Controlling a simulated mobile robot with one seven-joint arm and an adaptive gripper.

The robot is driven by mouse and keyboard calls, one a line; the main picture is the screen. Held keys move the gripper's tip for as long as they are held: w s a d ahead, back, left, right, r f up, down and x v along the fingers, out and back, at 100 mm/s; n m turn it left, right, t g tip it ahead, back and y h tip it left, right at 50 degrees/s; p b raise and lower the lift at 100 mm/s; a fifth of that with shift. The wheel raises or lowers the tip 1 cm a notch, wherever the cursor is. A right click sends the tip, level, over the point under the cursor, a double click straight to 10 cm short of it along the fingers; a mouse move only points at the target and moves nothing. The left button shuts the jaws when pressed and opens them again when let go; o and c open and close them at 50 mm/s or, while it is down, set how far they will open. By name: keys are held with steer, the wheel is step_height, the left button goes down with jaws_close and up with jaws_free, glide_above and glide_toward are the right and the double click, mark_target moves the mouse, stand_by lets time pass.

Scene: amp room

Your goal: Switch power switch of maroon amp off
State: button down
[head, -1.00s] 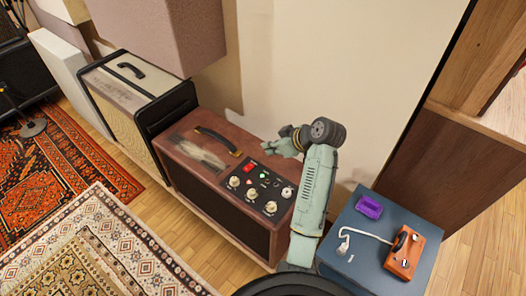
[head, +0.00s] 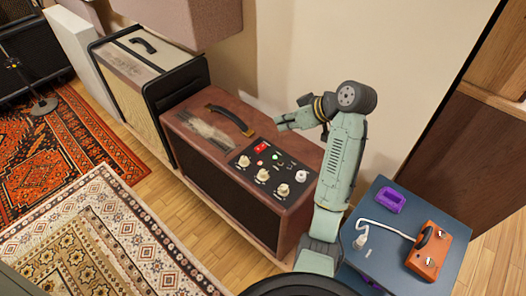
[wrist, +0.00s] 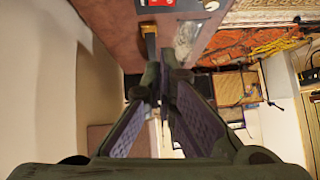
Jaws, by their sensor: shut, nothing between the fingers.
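The maroon amp (head: 303,152) stands against the wall. Its black control panel (head: 290,160) faces up and carries several cream knobs, a small green light and a red switch (head: 262,147), likely the power switch. I cannot tell which way the switch is tipped. My gripper (head: 280,123) is above the amp's rear edge, behind the panel and apart from the switch, pointing left. In the wrist view my gripper (wrist: 164,78) is shut and empty. The amp's top (wrist: 118,20) and handle (wrist: 149,42) lie beyond it, with the red switch (wrist: 189,2) at the upper edge.
A cream-and-black amp (head: 178,85) stands left of the maroon one. A padded panel (head: 185,20) hangs above. Patterned rugs (head: 95,235) cover the floor in front.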

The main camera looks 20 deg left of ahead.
steer(key=shift+s+b, duration=0.3)
steer(key=shift+b, duration=0.5)
steer(key=shift+f, duration=0.1)
glide_above(262, 148)
step_height(262, 148, down, 7)
steer(key=shift+w+f, duration=0.15)
steer(key=shift+f, duration=0.05)
step_height(262, 148, down, 2)
steer(key=shift+f, duration=0.15)
steer(key=shift+s+f, duration=0.2)
steer(key=shift+f, duration=0.4)
